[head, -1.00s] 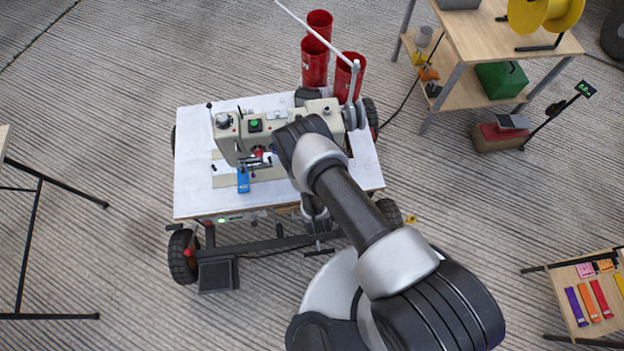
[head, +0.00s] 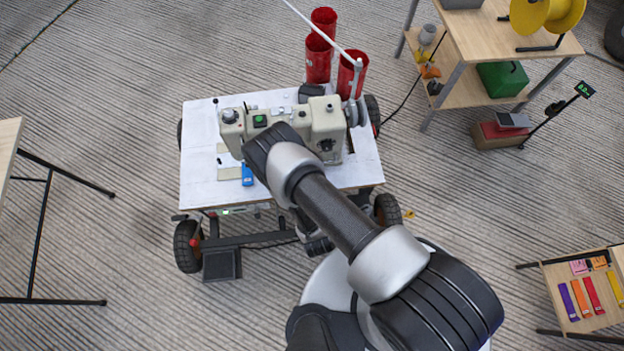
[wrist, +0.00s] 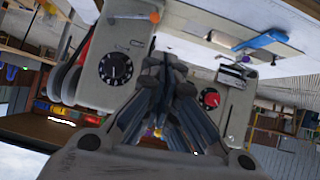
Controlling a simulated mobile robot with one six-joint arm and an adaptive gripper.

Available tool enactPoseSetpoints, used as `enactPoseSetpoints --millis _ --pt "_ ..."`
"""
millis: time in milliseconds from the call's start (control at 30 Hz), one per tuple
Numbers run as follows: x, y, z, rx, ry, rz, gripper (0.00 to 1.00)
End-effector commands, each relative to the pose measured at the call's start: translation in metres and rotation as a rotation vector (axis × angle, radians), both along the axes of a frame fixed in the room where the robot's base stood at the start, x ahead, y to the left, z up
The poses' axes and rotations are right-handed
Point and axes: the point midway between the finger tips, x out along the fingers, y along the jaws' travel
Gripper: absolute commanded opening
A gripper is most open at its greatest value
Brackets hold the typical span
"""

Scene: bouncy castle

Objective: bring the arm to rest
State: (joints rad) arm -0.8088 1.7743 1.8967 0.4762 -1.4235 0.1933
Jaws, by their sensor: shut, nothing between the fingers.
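My gripper (wrist: 160,128) shows in the wrist view with its fingers together, shut and empty. The beige sewing machine (wrist: 121,63) fills much of that view behind the fingers, its dials facing the camera. In the head view my arm reaches up from the lower right, and its bent joint covers part of the sewing machine (head: 324,127). The gripper itself is hidden behind my arm there. I cannot tell the gap between the fingers and the machine.
The machine stands on a white-topped wheeled table (head: 204,181). A blue object (head: 247,174) lies on it. Red cylinders (head: 318,57) stand behind. A wooden shelf (head: 485,45) is at upper right, a rack of coloured strips (head: 552,291) at lower right. Open floor lies left of the table.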

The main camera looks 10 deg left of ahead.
Motion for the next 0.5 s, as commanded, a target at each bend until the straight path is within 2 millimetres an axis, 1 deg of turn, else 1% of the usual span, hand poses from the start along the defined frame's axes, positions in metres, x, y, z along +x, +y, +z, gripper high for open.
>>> enactPoseSetpoints --millis 267,333,367,433,500 --pt "0.000 0.000 0.000 0.000 0.000 0.000 0.00" --pt "0.003 0.002 0.002 0.004 0.002 -0.003 0.00" --pt "0.006 0.004 0.004 0.006 0.005 -0.006 0.00" --pt "0.017 0.011 0.014 0.016 0.018 -0.020 0.00" --pt "0.036 0.021 0.031 0.034 0.040 -0.043 0.00"
